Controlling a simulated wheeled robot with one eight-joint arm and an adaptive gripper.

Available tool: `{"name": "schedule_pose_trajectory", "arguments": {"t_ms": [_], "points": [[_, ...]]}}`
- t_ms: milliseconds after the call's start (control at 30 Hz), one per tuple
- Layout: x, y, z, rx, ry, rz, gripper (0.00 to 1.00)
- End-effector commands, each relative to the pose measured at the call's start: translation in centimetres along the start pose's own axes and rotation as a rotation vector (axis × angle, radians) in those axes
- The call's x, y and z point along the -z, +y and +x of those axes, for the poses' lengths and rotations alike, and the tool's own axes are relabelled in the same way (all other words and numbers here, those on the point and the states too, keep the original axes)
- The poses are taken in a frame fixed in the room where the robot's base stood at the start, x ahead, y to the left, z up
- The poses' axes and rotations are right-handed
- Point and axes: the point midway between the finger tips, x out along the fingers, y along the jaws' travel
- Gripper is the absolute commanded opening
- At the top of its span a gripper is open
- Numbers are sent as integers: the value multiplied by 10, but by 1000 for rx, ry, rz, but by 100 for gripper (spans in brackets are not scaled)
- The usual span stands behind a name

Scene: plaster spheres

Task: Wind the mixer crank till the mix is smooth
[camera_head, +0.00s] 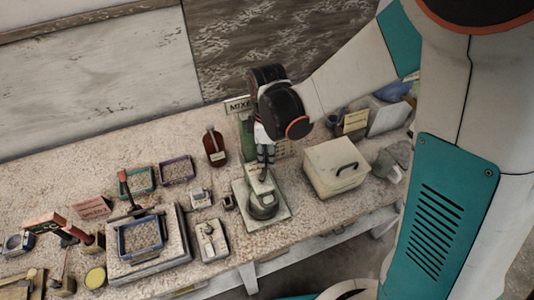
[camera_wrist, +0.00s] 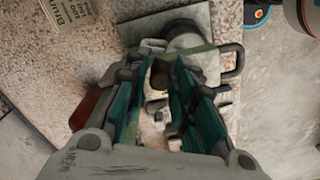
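The mixer stands near the middle of the table in the head view. It has a green post (camera_head: 246,140), a sign reading "MIXE" (camera_head: 238,105), and a grey pot (camera_head: 263,205) on a square base plate (camera_head: 283,212). The base plate (camera_wrist: 140,30) and round pot (camera_wrist: 183,36) also show in the wrist view.
A cream box with a dark handle (camera_head: 335,166) stands right of the mixer. A large block with a blue-framed tray (camera_head: 141,235) and small scales (camera_head: 212,241) lie front left. The wall is close behind.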

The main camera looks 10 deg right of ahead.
Motion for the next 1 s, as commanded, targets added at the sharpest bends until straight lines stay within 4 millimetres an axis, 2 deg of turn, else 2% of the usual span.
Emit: {"name": "schedule_pose_trajectory", "arguments": {"t_ms": [33, 67, 567, 1000], "points": [[0, 0, 0, 0, 0, 0, 4], [0, 0, 0, 0, 0, 0, 0], [-4, -1, 1, 0, 0, 73, 0], [-23, -9, 1, 0, 3, 432, 0]]}}
